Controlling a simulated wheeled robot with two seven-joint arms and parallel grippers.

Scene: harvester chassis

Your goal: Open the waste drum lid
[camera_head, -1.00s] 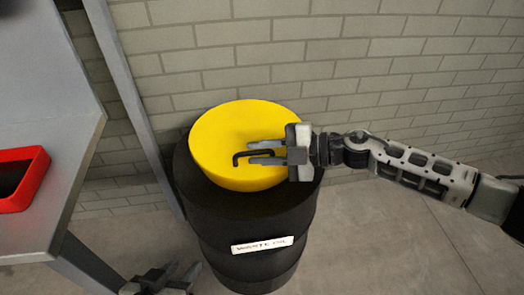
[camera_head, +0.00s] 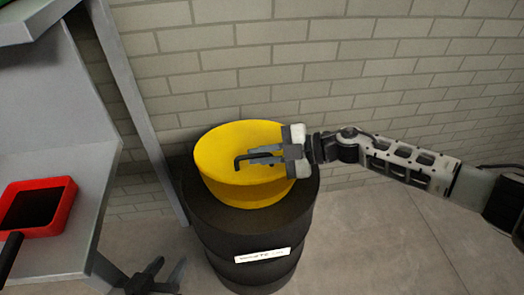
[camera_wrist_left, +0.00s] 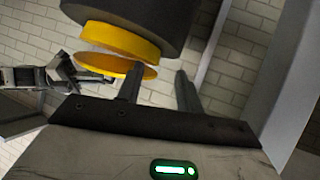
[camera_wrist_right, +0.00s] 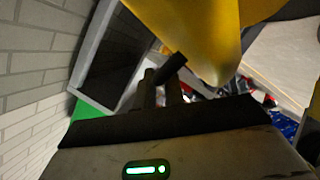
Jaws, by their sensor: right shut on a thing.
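The black waste drum (camera_head: 240,225) stands by the brick wall, with a white label on its front. Its yellow lid (camera_head: 222,140) is tilted, raised on one side above a yellow rim (camera_head: 245,195). In the left wrist view a gap shows between the lid (camera_wrist_left: 112,65) and the yellow rim (camera_wrist_left: 118,38). My right gripper (camera_head: 268,156) comes from the right and is shut on the lid's dark handle (camera_head: 240,160); the handle also shows in the right wrist view (camera_wrist_right: 172,67). My left gripper (camera_head: 158,275) is low, left of the drum, with fingers apart and empty.
A grey workbench (camera_head: 75,170) with a red tray (camera_head: 60,218) stands at the left, and a grey post (camera_head: 135,95) rises between it and the drum. The floor (camera_head: 390,240) to the right of the drum is clear.

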